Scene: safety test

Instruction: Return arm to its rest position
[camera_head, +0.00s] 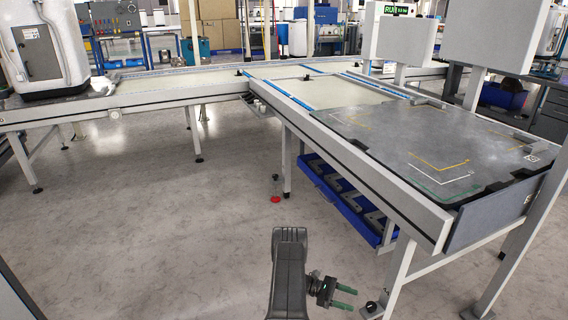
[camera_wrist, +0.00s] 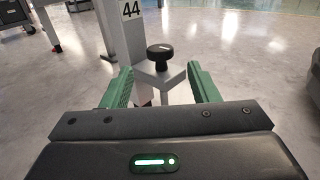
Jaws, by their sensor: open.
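My gripper (camera_head: 344,296) is low in the head view, in front of the table leg at the right. Its two green fingers point right. My dark arm link (camera_head: 289,265) stands upright beside it at the bottom middle. In the wrist view my gripper (camera_wrist: 160,88) has its green fingers wide apart, with nothing held between them. Beyond the fingers is a light metal leg with a black knob (camera_wrist: 160,52) and a label reading 44.
A conveyor table with a grey work plate (camera_head: 430,140) runs along the right. A red disc (camera_head: 275,199) lies on the floor. A white machine (camera_head: 45,50) stands at the upper left.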

